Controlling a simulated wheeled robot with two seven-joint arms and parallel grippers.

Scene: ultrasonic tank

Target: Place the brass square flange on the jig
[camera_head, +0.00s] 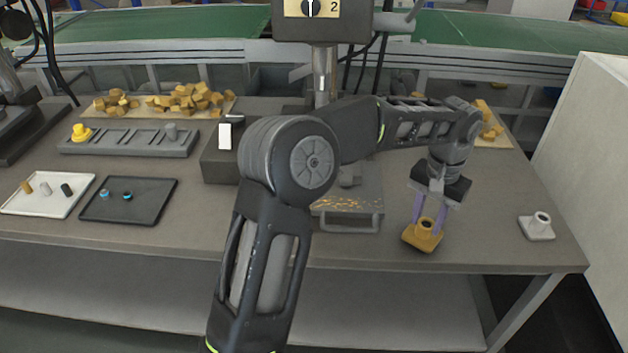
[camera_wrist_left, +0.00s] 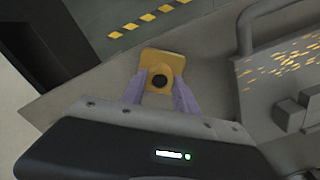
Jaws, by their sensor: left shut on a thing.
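The brass square flange (camera_head: 422,237) is a yellow square plate with a round collar, at the right front of the table. My left gripper (camera_head: 430,212) is shut on its collar from above. I cannot tell whether the flange touches the table. A grey metal plate with a handle (camera_head: 347,222) and yellow marks lies left of the gripper, partly hidden by my arm. My right gripper is not in view.
A grey slotted rack (camera_head: 128,150), a white tray (camera_head: 45,208) and a black tray (camera_head: 128,212) are at the left. Brass pieces (camera_head: 185,98) lie behind. A post with a control box (camera_head: 322,28) rises at the back.

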